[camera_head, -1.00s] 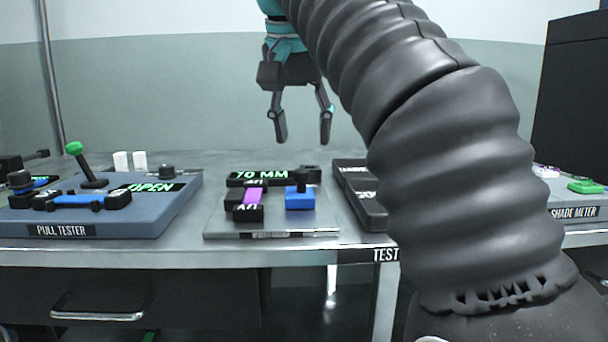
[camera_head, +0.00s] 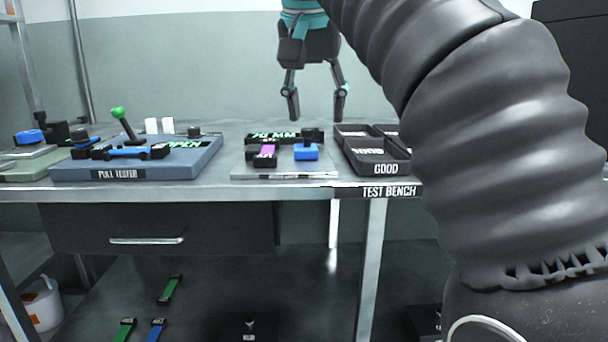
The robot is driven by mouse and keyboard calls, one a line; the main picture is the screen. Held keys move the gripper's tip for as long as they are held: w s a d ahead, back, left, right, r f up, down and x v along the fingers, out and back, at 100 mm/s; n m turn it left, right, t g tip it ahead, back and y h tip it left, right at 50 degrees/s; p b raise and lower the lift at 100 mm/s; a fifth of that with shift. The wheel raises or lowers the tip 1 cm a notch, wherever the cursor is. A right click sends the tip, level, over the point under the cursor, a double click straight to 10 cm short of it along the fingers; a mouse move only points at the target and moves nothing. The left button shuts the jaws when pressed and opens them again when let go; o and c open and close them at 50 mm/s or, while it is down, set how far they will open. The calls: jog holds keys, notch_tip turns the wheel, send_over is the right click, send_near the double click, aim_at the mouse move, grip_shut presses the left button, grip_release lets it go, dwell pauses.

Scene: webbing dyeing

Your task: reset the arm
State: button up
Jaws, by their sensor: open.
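My gripper (camera_head: 318,108) hangs from the arm at the top middle of the view, fingers pointing down and spread apart. It is open with nothing between the fingers. It appears above the back of the test bench (camera_head: 210,190), over the area of the 70 MM fixture (camera_head: 285,175). My arm, in a dark ribbed sleeve, covers the right side of the view and hides what is behind it.
The pull tester (camera_head: 200,158) with a green-knobbed lever (camera_head: 118,113) stands left on the bench. Black trays (camera_head: 375,168), one marked GOOD, stand right of the fixture. Green (camera_head: 170,289) and blue (camera_head: 156,328) strips lie below. A white bucket (camera_head: 42,305) stands lower left.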

jog(key=s+d+f+p, duration=0.1)
jog(key=s+d+f, duration=0.3)
jog(key=f, duration=0.7)
jog(key=s+d+f+n+p, duration=0.1)
jog(key=s+d+f, duration=0.4)
jog(key=f, duration=0.6)
jog(key=s+d+f+n+t+y+p, duration=0.1)
jog(key=s+d+f, duration=0.4)
jog(key=s+f, duration=0.3)
notch_tip(320, 180, down, 3)
jog(key=shift+r+p, duration=0.1)
jog(key=shift+p, duration=0.2)
